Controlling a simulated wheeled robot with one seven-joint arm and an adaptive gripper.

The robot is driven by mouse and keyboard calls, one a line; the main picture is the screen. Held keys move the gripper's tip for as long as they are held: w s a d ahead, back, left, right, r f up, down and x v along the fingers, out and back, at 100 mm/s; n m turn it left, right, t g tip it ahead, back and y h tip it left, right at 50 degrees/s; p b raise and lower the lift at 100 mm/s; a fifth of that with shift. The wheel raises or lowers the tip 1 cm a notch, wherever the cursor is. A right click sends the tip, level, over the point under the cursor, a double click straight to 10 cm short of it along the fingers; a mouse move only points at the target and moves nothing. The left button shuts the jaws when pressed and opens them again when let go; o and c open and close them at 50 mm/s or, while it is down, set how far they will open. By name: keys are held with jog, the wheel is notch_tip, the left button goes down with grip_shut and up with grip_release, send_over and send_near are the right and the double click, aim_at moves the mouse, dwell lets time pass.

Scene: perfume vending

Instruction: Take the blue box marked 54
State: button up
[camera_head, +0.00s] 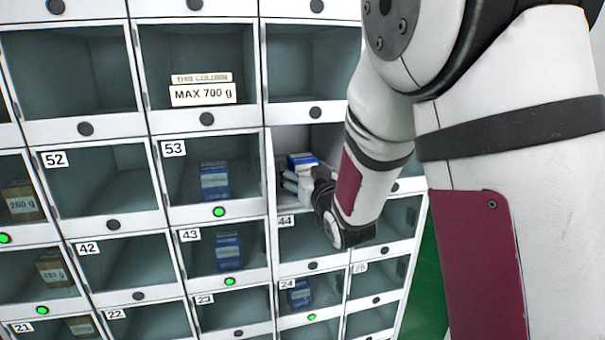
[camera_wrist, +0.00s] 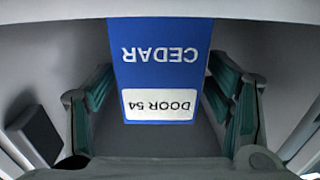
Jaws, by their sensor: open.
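The blue box marked "CEDAR" and "DOOR 54" (camera_wrist: 165,55) fills the top middle of the wrist view, its label upside down there. In the head view the box (camera_head: 302,160) sits in an open compartment right of door 53, partly hidden by my gripper. My gripper (camera_head: 293,182) reaches into that compartment. In the wrist view its fingers (camera_wrist: 165,110) stand open, one on each side of the box, with a gap visible on both sides. The box seems to rest on the compartment floor.
Compartment walls close in on both sides of my gripper. Other blue boxes stand behind doors 53 (camera_head: 214,182), 43 (camera_head: 229,252) and 24 (camera_head: 299,294). Brown boxes (camera_head: 22,202) stand at the left. A "MAX 700 g" sign (camera_head: 203,95) is above door 53.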

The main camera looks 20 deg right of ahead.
jog(key=shift+w, duration=0.75)
jog(key=shift+c, duration=0.5)
jog(key=c, duration=1.2)
jog(key=shift+r, duration=0.25)
